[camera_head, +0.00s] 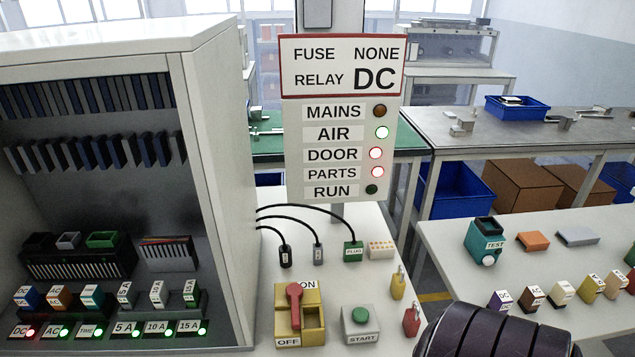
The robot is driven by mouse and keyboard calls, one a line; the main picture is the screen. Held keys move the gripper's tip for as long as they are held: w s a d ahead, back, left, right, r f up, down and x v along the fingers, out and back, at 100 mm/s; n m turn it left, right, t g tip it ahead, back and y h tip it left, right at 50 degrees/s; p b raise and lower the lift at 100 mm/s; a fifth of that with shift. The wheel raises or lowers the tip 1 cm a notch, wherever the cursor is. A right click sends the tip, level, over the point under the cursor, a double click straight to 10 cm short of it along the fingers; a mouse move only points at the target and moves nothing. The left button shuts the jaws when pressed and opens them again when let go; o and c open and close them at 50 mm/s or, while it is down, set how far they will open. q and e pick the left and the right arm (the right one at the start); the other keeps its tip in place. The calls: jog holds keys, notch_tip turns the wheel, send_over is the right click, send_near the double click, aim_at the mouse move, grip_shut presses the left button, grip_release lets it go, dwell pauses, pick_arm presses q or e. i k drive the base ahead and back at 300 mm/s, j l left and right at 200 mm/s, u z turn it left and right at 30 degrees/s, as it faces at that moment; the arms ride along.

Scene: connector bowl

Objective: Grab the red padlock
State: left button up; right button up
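The red padlock (411,322) stands on the white bench top near its right edge, to the right of the START button box (360,322). A yellow padlock (398,284) stands just behind it. Nothing is touching the red padlock as far as I can see. A dark, ribbed part of what looks like my own arm shows at the bottom right, close to the red padlock's right side in the picture. No gripper fingers show in this view.
A yellow ON/OFF switch with a red handle (294,306) stands left of the START box. Behind are plugs on black cables and a sign panel (342,120). A grey cabinet (215,150) fills the left. A side table (560,262) holds small labelled blocks and a teal tester (483,238).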

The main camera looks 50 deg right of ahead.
aim_at(411, 323)
jog(key=z, duration=0.45)
jog(key=l+z, duration=0.15)
jog(key=z, duration=0.7)
jog(key=l+z, duration=0.1)
jog(key=z, duration=0.3)
jog(key=i+z, duration=0.1)
jog(key=z, duration=0.8)
jog(key=i+l+z, duration=0.1)
jog(key=z, duration=0.3)
